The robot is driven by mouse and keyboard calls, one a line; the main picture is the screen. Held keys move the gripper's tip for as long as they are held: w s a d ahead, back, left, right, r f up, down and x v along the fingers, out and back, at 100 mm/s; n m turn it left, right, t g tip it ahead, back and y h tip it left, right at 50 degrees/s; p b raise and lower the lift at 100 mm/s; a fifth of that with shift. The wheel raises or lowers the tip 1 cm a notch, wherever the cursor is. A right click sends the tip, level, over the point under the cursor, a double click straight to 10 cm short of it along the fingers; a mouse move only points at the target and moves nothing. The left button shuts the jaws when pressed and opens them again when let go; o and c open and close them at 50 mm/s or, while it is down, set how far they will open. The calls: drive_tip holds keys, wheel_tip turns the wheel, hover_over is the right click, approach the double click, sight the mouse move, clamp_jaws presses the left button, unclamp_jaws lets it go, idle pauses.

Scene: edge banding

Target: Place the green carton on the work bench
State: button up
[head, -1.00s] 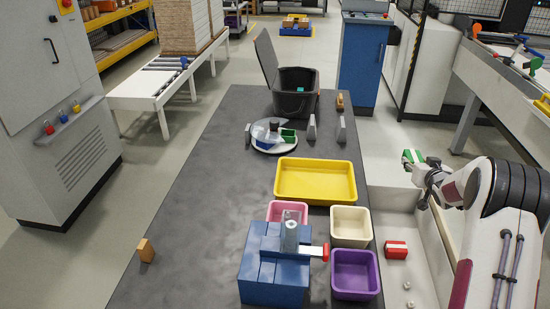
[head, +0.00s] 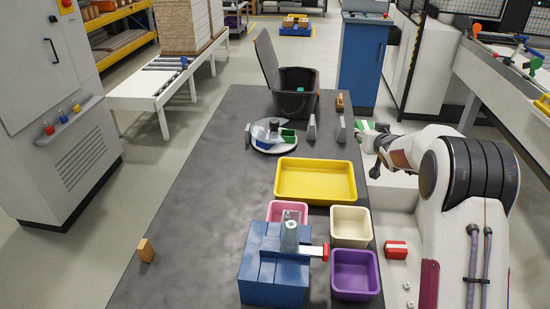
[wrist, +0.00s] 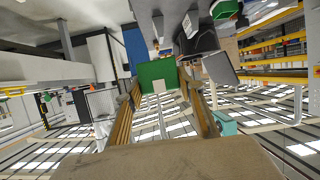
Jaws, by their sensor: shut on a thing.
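The green carton (wrist: 158,73) is held between the fingers of my gripper (wrist: 163,88) in the wrist view; its lower part shows a pale patch. In the head view the carton (head: 362,127) is a small green and white shape, partly hidden by my gripper (head: 368,138). My gripper is shut on it, at the right edge of the dark grey work bench (head: 200,200). How high the carton is above the bench is hard to tell.
A round turntable (head: 262,147) with a green item, grey upright plates (head: 342,130) and a black bin (head: 293,104) stand towards the back. Yellow (head: 316,199), cream (head: 350,240) and purple (head: 355,290) trays and a blue fixture (head: 262,280) fill the front right. The bench's left side is mostly clear.

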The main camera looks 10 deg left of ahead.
drive_tip(key=s+a+r, duration=0.1)
drive_tip(key=s+a, duration=0.2)
drive_tip(key=a, duration=0.8)
drive_tip(key=s+a+r, duration=0.1)
drive_tip(key=s+a, duration=0.3)
drive_tip(key=a, duration=0.7)
drive_tip(key=s+a+r, duration=0.1)
drive_tip(key=s+a, duration=0.2)
drive_tip(key=a, duration=0.8)
drive_tip(key=m+h, duration=0.1)
hover_over(198, 256)
wheel_tip(198, 256, down, 10)
drive_tip(key=shift+f, duration=0.65)
drive_tip(key=shift+w+f, duration=0.1)
drive_tip(key=shift+f, duration=3.05)
